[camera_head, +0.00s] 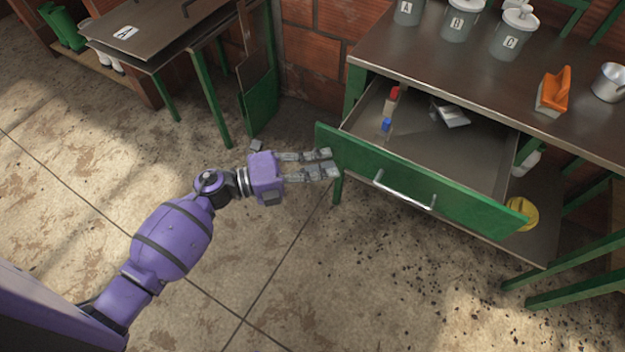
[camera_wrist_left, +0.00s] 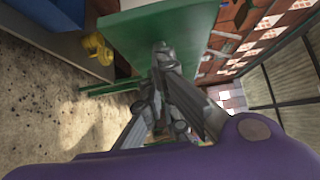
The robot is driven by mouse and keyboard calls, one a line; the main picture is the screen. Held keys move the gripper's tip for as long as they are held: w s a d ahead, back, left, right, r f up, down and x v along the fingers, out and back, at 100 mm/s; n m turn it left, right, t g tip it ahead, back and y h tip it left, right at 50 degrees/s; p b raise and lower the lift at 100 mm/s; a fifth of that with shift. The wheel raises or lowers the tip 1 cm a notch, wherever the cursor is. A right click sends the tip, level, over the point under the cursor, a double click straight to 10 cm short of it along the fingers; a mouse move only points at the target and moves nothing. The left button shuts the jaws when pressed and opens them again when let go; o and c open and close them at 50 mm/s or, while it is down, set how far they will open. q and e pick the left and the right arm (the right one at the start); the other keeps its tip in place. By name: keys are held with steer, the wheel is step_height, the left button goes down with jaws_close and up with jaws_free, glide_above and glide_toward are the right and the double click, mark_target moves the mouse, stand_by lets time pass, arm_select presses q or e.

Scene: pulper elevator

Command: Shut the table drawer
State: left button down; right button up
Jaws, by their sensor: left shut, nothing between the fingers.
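The table drawer (camera_head: 420,185) stands pulled out from the table, with its green front and metal bar handle (camera_head: 404,192) facing me. Inside it lie a red item (camera_head: 392,97), a blue item (camera_head: 386,125) and a grey-white item (camera_head: 451,114). My left gripper (camera_head: 330,163) is shut and empty at the left end of the drawer front; I cannot tell whether it touches. In the left wrist view my left gripper (camera_wrist_left: 162,62) is close to a green panel (camera_wrist_left: 165,35), which seems to be the drawer front. My right gripper is not in view.
The table top (camera_head: 450,70) holds lettered canisters (camera_head: 462,20), an orange-handled brush (camera_head: 554,92) and a metal cup (camera_head: 609,83). A yellow object (camera_head: 522,214) lies on the lower shelf. Another table (camera_head: 150,35) stands at the upper left. The floor before the drawer is clear.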

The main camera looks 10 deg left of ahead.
mark_target(362, 115)
arm_select(q)
steer(key=w+d+b, duration=0.1)
steer(key=w+b, duration=0.1)
steer(key=w, duration=0.4)
steer(key=w+d+b, duration=0.2)
steer(key=w, duration=0.4)
steer(key=w+d+b, duration=0.2)
steer(key=w+b, duration=0.1)
steer(key=w, duration=0.3)
steer(key=shift+w+d+f, duration=0.15)
steer(key=shift+w+d, duration=0.05)
steer(key=shift+w, duration=0.2)
steer(key=shift+w+d, duration=0.1)
steer(key=shift+w, duration=0.2)
steer(key=shift+w+b, duration=0.25)
steer(key=shift+b, duration=0.05)
steer(key=shift+w+r, duration=0.1)
steer(key=shift+r, duration=0.15)
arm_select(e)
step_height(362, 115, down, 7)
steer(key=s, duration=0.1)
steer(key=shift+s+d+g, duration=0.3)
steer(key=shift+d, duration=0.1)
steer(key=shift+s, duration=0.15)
